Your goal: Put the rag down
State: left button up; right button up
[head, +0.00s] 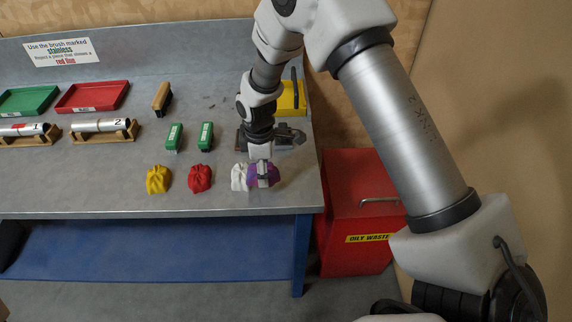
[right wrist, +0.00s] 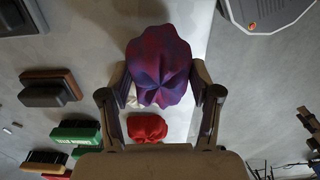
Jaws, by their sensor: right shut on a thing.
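My right gripper (head: 263,178) is shut on a purple rag (head: 256,170) near the right end of the bench. In the right wrist view the purple rag (right wrist: 158,62) sits between the two fingers of the right gripper (right wrist: 160,80). A white rag (head: 239,177) lies just left of it and is mostly hidden in the wrist view. A red rag (head: 200,178) and a yellow rag (head: 158,179) lie further left in the same row. I cannot tell whether the purple rag touches the bench top. My left gripper is out of view.
A red oily waste bin (head: 345,225) stands on the floor right of the bench (head: 100,198). Two green-topped brushes (head: 174,137), a wooden brush (head: 161,98), a green tray (head: 28,100), a red tray (head: 93,97), metal tubes (head: 100,125) and a yellow item (head: 291,98) lie behind.

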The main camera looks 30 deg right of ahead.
aim_at(286, 178)
jog(key=d, duration=0.2)
jog(key=d+p, duration=0.1)
jog(key=d, duration=0.1)
jog(key=d+p, duration=0.1)
jog(key=d, duration=0.1)
jog(key=shift+s+d+f, duration=0.1)
jog(key=shift+d+f, duration=0.15)
jog(key=shift+d, duration=0.05)
notch_tip(286, 178, down, 3)
jog(key=shift+d+f+p, duration=0.1)
jog(key=shift+f+p, duration=0.05)
jog(key=shift+p, duration=0.9)
jog(key=shift+f, duration=0.25)
jog(key=o, duration=1.1)
